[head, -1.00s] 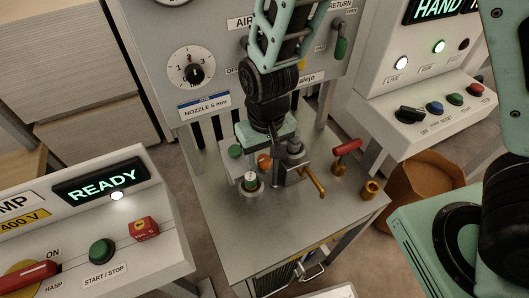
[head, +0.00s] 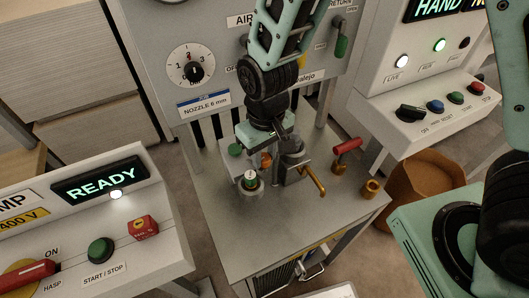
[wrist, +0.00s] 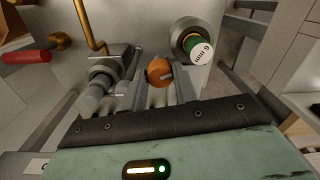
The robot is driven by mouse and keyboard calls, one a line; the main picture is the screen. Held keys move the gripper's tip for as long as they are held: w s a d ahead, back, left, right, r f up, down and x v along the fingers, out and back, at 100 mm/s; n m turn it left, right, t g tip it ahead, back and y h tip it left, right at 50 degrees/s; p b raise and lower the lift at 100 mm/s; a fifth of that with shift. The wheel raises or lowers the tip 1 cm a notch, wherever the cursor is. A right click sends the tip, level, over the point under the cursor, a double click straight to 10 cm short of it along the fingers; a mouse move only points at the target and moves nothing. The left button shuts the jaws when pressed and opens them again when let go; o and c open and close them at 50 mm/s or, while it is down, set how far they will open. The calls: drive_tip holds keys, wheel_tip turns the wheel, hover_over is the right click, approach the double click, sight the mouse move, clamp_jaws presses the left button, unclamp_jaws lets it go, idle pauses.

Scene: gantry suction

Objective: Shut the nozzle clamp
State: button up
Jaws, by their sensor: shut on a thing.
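My gripper (wrist: 162,82) reaches down over the steel table, and its fingers are closed around an orange knob (wrist: 160,70), which also shows small in the head view (head: 266,160). A grey clamp-like block (head: 293,166) with a brass crank handle (head: 318,183) stands just right of my gripper; in the wrist view the block (wrist: 112,70) is left of the fingers. A nozzle with a green band and a white "6 mm" top (wrist: 201,53) sits upright in a round metal seat, apart from my fingers. What lies beneath the orange knob is hidden.
A red-handled lever (head: 347,146) and a brass cup (head: 371,187) stand at the table's right. A green-topped piece (head: 235,150) is at its left. The upright panel with the dial (head: 193,71) closes off the back. The front of the table (head: 255,230) is clear.

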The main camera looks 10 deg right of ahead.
sight(263, 155)
drive_tip(key=n, duration=0.3)
drive_tip(key=shift+n, duration=0.4)
drive_tip(key=n, duration=0.3)
drive_tip(key=shift+n, duration=0.3)
drive_tip(key=n, duration=0.6)
drive_tip(key=shift+n, duration=0.3)
drive_tip(key=o, duration=1)
drive_tip(key=shift+c, duration=0.2)
wheel_tip(263, 155, up, 17)
drive_tip(key=shift+w+r+b, duration=0.2)
drive_tip(key=shift+w+b, duration=0.1)
drive_tip(key=shift+b, duration=0.15)
drive_tip(key=shift+s, duration=0.1)
